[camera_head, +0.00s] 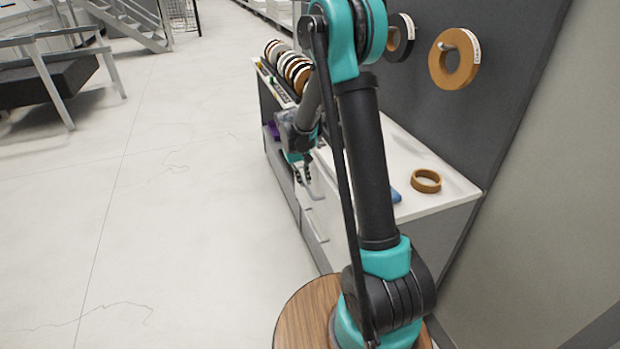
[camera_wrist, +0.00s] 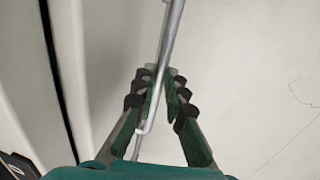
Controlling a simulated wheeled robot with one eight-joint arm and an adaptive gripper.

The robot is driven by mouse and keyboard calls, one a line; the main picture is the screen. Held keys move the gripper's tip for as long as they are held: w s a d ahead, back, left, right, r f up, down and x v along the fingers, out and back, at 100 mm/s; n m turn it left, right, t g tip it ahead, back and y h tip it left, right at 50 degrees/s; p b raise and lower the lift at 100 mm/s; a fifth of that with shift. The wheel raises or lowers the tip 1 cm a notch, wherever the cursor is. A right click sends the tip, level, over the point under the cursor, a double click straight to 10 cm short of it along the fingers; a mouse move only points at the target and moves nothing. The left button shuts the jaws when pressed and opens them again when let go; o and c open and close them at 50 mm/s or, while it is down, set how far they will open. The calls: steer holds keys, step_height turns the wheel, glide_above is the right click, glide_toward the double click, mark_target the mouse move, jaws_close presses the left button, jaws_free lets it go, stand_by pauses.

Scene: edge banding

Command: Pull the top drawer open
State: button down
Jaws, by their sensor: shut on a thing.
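The grey and white cabinet (camera_head: 306,222) stands along the wall in the head view, with drawer fronts on its left-facing side. My gripper (camera_head: 303,172) is at the upper part of that side, just below the countertop. In the wrist view my gripper (camera_wrist: 160,85) is shut on a slim metal bar handle (camera_wrist: 172,35), which runs lengthwise between the fingers. The handle's bent end shows near the palm. A pale drawer front (camera_wrist: 100,50) lies to the left, with a dark gap along it. My arm hides much of the cabinet, and how far the drawer is open is unclear.
The white countertop (camera_head: 425,165) holds a tan ring-shaped roll (camera_head: 426,181), a blue item (camera_head: 395,196) and a rack of several edge-band rolls (camera_head: 290,68). More rolls (camera_head: 454,59) hang on the grey panel. The floor (camera_head: 180,200) left of the cabinet is clear.

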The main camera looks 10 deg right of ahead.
steer(key=s+a, duration=0.2)
steer(key=a, duration=0.9)
steer(key=s+a, duration=0.2)
steer(key=a, duration=1)
steer(key=shift+s+a, duration=0.15)
steer(key=shift+s, duration=0.1)
steer(key=c, duration=1.6)
jaws_free()
steer(key=shift+r, duration=0.1)
steer(key=r, duration=0.4)
steer(key=a+r, duration=0.1)
steer(key=r, duration=0.2)
steer(key=a+r, duration=0.1)
steer(key=r, duration=0.3)
steer(key=shift+s+a+r, duration=0.1)
steer(key=shift+s+r, duration=0.15)
steer(key=shift+r, duration=0.05)
steer(key=shift+s, duration=0.1)
